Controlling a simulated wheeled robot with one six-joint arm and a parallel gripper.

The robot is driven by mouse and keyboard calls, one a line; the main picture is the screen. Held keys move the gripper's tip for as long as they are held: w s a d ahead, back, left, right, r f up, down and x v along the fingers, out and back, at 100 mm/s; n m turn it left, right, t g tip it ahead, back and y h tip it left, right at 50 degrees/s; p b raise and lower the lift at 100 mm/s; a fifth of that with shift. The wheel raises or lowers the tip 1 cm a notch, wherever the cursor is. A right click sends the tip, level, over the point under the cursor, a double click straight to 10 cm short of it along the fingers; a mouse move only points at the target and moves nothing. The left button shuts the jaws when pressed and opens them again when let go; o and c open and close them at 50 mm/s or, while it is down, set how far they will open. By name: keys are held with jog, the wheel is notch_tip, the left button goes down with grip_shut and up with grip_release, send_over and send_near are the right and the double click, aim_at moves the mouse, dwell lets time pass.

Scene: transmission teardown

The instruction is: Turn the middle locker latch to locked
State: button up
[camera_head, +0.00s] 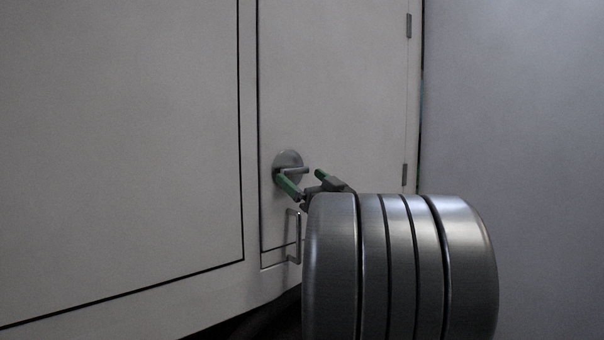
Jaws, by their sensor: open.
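A round metal latch (289,159) is mounted on a narrow grey locker door (335,90). Its short lever (295,170) points to the right, about level. My gripper (303,179), with green fingertips, is open just in front of the latch. One finger is at the lower left of the lever and the other at its right end. I cannot tell whether either finger touches the lever. My large metal arm link hides the lower right of the door and most of the wrist.
A U-shaped door handle (293,238) sits below the latch, close under my gripper. A wide grey panel (120,130) is on the left. Hinges (407,26) line the door's right edge, and a plain grey surface (515,110) stands to the right.

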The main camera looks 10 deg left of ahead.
jog(key=shift+x, duration=0.85)
jog(key=shift+c, duration=0.4)
jog(key=c, duration=0.9)
